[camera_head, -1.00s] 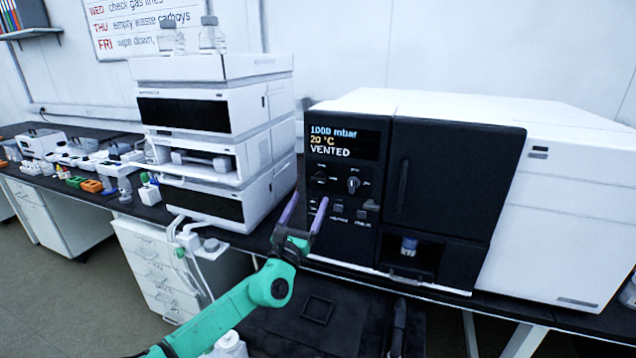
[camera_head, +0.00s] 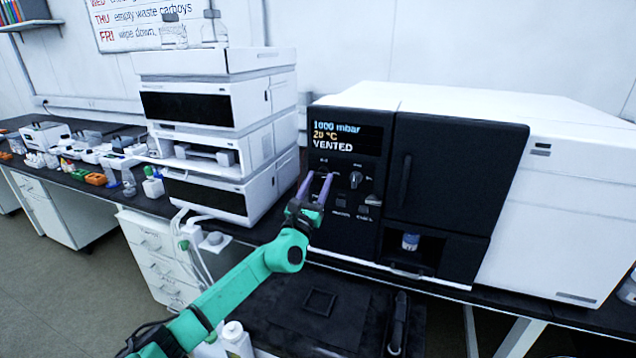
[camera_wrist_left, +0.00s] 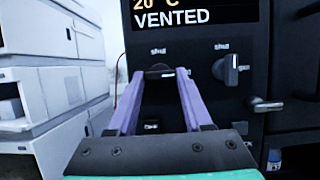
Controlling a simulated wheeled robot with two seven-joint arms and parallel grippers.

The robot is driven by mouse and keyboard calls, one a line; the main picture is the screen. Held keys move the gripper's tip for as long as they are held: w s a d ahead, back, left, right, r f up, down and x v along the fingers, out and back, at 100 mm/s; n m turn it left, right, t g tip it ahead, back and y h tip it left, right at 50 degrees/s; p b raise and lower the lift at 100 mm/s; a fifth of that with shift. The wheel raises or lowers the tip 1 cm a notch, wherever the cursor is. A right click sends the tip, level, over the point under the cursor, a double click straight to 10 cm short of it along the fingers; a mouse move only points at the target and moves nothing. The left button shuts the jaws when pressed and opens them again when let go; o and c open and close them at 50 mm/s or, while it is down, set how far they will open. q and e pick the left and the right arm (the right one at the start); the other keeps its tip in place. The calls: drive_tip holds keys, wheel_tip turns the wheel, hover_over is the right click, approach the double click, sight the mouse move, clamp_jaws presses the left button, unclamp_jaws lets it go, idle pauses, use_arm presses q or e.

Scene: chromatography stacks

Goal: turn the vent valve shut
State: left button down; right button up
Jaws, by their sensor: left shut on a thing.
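The black instrument front carries two knobs below a display that reads 1000 mbar, 20 °C and VENTED. In the left wrist view, the left knob (camera_wrist_left: 159,73), which I take as the vent valve, has its dark bar lying level between my purple fingertips. My left gripper (camera_head: 319,175) reaches the panel and is shut on this knob; the fingers hide part of it. The right knob (camera_head: 355,180) stands beside it with its bar upright, also clear in the left wrist view (camera_wrist_left: 231,69). The small labels are too blurred to be sure of. My right gripper is not in view.
A dark door with an upright handle (camera_head: 405,180) is right of the knobs. Below it, a recess holds a blue-capped vial (camera_head: 410,241). A stack of white modules (camera_head: 222,107) stands close on the left. A dark tray (camera_head: 275,315) lies in front, below my arm.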

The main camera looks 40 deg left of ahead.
use_arm(q)
drive_tip(key=shift+n, duration=0.3)
drive_tip(key=n+g+y, duration=0.1)
drive_tip(key=n, duration=0.2)
drive_tip(key=n+g+y, duration=0.1)
drive_tip(key=n+y, duration=0.1)
drive_tip(key=n, duration=0.2)
drive_tip(key=n+g+y, duration=0.1)
drive_tip(key=n, duration=0.2)
drive_tip(key=shift+w+d+r+n+g+y+b, duration=0.1)
drive_tip(key=shift+d+r+n+g+y+b, duration=0.05)
drive_tip(key=shift+d+n+g+y+b, duration=0.2)
drive_tip(key=n+g, duration=0.1)
drive_tip(key=n, duration=0.1)
drive_tip(key=n+p, duration=0.1)
drive_tip(key=n, duration=0.1)
drive_tip(key=n+g, duration=0.1)
drive_tip(key=n, duration=0.1)
drive_tip(key=shift+d+r+n+g+y+p, duration=0.1)
drive_tip(key=shift+r+n+g+y+p, duration=0.15)
drive_tip(key=shift+n+g+p, duration=0.15)
drive_tip(key=n+g+p, duration=0.1)
drive_tip(key=n, duration=0.2)
drive_tip(key=shift+p, duration=0.35)
drive_tip(key=shift+n+g, duration=0.25)
drive_tip(key=shift+n, duration=0.4)
